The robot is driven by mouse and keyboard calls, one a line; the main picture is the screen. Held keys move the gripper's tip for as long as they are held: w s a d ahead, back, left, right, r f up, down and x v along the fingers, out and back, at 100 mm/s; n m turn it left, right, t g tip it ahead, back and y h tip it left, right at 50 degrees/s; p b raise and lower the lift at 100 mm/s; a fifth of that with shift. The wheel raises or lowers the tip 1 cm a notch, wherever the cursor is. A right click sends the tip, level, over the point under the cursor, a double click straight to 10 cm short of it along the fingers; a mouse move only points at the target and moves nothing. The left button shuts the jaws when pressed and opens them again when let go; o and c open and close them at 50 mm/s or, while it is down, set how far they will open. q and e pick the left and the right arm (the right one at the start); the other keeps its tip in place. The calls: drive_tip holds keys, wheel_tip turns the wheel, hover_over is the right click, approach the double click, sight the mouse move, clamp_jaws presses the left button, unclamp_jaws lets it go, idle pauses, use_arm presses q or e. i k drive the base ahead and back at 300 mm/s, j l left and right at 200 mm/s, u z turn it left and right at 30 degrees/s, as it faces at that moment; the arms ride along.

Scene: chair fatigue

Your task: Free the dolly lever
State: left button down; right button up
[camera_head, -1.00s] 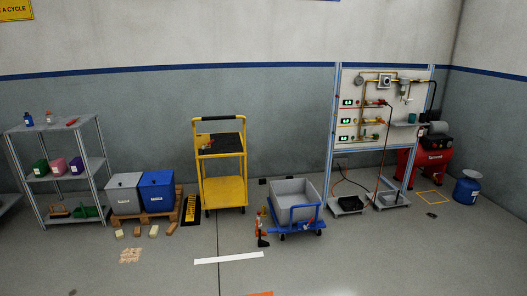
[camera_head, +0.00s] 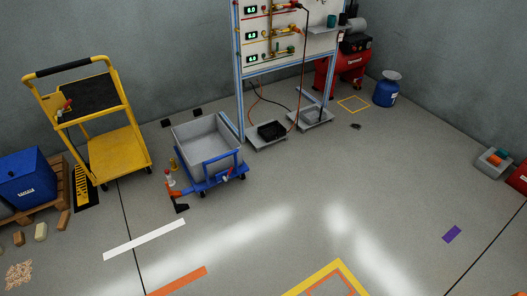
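A blue wheeled dolly (camera_head: 221,180) stands on the floor at centre left, carrying a grey open bin (camera_head: 207,142). Its blue push handle runs along the near side of the bin. An upright orange-and-black item (camera_head: 177,199) stands at the dolly's near left corner; I cannot tell whether it touches the dolly. A small red and white piece (camera_head: 169,178) is just behind it. A small reddish part (camera_head: 229,173) shows at the blue handle. I cannot tell which of these is the lever. Neither of my grippers is in view.
A yellow cart (camera_head: 112,146) stands to the left, with a pallet holding a blue bin (camera_head: 27,178) beyond it. A test panel (camera_head: 275,45) on a metal frame stands behind right. A red compressor (camera_head: 343,73) and blue canister (camera_head: 387,90) are further right.

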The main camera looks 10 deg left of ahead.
sight(229, 174)
drive_tip(key=i+l+u, duration=0.3)
drive_tip(key=i, duration=0.2)
drive_tip(key=i+l+u, duration=0.3)
drive_tip(key=i+l, duration=0.15)
drive_tip(key=i+l+u, duration=0.3)
drive_tip(key=l, duration=0.25)
drive_tip(key=i+l+u, duration=0.3)
drive_tip(key=l, duration=0.35)
drive_tip(key=i, duration=0.1)
